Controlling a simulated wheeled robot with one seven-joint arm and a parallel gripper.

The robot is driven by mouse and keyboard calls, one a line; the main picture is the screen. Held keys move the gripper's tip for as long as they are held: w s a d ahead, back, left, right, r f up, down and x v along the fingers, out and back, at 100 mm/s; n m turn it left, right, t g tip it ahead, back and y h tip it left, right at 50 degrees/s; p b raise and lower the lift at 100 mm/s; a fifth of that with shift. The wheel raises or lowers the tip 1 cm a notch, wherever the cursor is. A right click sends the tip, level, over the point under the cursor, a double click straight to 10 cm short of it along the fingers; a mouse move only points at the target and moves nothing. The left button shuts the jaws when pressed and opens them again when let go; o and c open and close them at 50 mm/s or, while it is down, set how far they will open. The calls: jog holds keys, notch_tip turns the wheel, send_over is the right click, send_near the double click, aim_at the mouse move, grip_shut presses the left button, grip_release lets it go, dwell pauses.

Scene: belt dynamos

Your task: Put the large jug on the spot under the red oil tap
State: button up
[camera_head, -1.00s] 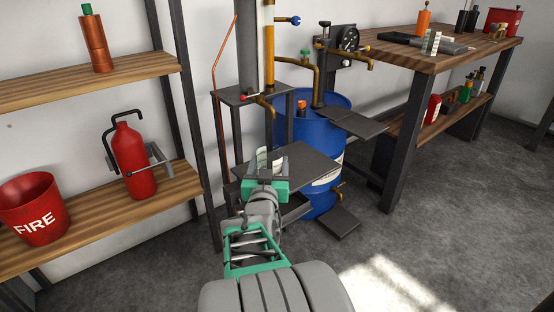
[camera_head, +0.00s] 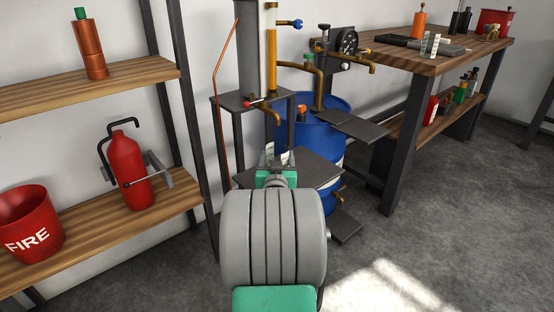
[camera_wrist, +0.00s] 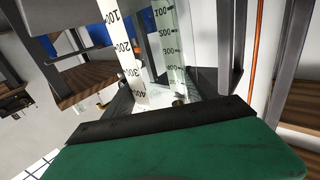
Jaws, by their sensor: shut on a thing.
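My gripper (camera_head: 275,168) is shut on a clear jug (camera_head: 285,158) with white scale strips. In the wrist view the jug (camera_wrist: 126,50) shows printed numbers and fills the space beyond my green and black gripper. The red oil tap (camera_head: 249,104) has a red handle and a brass spout that turns down, above and behind my gripper. A dark flat plate (camera_head: 318,172) lies below the spout's height, just behind and right of my gripper. My gripper and arm hide the jug's lower part, so I cannot tell whether it touches the plate.
A blue drum (camera_head: 312,140) stands behind the plate, with another dark shelf plate (camera_head: 352,125) at its right. A blue-handled tap (camera_head: 293,22) is higher up. A wooden rack with a fire extinguisher (camera_head: 128,170) and a red bucket (camera_head: 30,225) is at left. A workbench (camera_head: 430,62) stands at right.

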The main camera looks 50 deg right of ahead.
jog(key=shift+f, duration=0.15)
jog(key=o, duration=1.7)
jog(key=shift+r, duration=0.3)
jog(key=p+v, duration=0.3)
jog(key=v, duration=0.9)
jog(key=w+a+f+n+g+y, duration=0.15)
jog(key=w+a+f+y, duration=0.3)
jog(key=a, duration=0.55)
jog(key=w+a+f+n+g+y, duration=0.1)
jog(key=w+a+f+n+y, duration=0.2)
jog(key=w+a+y, duration=0.5)
jog(key=s+a+n+g, duration=0.2)
jog(key=s+a, duration=0.2)
jog(key=a, duration=0.2)
jog(key=s+a+n+g+y, duration=0.1)
jog(key=s+a+n+g, duration=0.1)
jog(key=s+a, duration=0.3)
jog(key=s+a+f+n+g+y, duration=0.1)
jog(key=s+a+n+g, duration=0.1)
jog(key=s+a, duration=0.3)
jog(key=shift+s+a, duration=0.2)
jog(key=shift+a, duration=1.95)
